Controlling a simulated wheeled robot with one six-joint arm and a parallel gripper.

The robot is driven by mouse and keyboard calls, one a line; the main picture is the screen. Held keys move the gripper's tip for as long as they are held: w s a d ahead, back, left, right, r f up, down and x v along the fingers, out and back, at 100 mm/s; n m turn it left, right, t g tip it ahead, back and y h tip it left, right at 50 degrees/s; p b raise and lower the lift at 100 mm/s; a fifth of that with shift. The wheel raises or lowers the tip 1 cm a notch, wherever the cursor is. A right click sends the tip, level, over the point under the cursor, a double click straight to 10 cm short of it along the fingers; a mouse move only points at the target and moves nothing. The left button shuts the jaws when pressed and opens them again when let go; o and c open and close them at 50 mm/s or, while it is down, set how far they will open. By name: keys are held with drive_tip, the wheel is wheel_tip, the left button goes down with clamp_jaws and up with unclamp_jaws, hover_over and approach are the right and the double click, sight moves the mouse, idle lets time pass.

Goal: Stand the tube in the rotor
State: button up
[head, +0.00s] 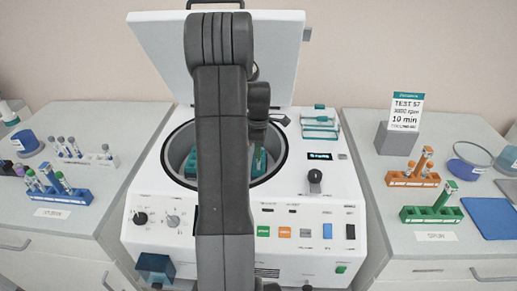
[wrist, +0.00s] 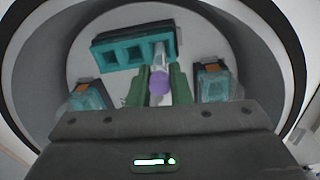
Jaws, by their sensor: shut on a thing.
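My gripper (wrist: 163,86) points down into the centrifuge bowl in the wrist view. Its two green fingers are shut on a tube (wrist: 159,55) with a purple cap (wrist: 160,80). The tube's far end meets the right part of a teal rotor bucket (wrist: 106,60) with several square openings. I cannot tell if the tube is inside an opening or just over it. Other teal rotor buckets sit at left (wrist: 88,97) and right (wrist: 212,83). In the head view my arm hides the gripper and tube; part of the rotor shows in the bowl (head: 259,162).
The white centrifuge (head: 300,208) stands between two benches with its lid (head: 160,45) raised. The bowl wall (wrist: 62,62) surrounds my gripper. A blue rack (head: 70,196) is on the left bench; orange (head: 400,180) and green (head: 420,214) racks are on the right.

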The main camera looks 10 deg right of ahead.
drive_tip(key=shift+f+b, duration=0.6)
drive_tip(key=shift+f, duration=0.45)
drive_tip(key=o, duration=0.8)
wheel_tip(320, 180, up, 14)
drive_tip(key=shift+f+b, duration=0.1)
drive_tip(key=shift+b, duration=0.3)
idle(0.3)
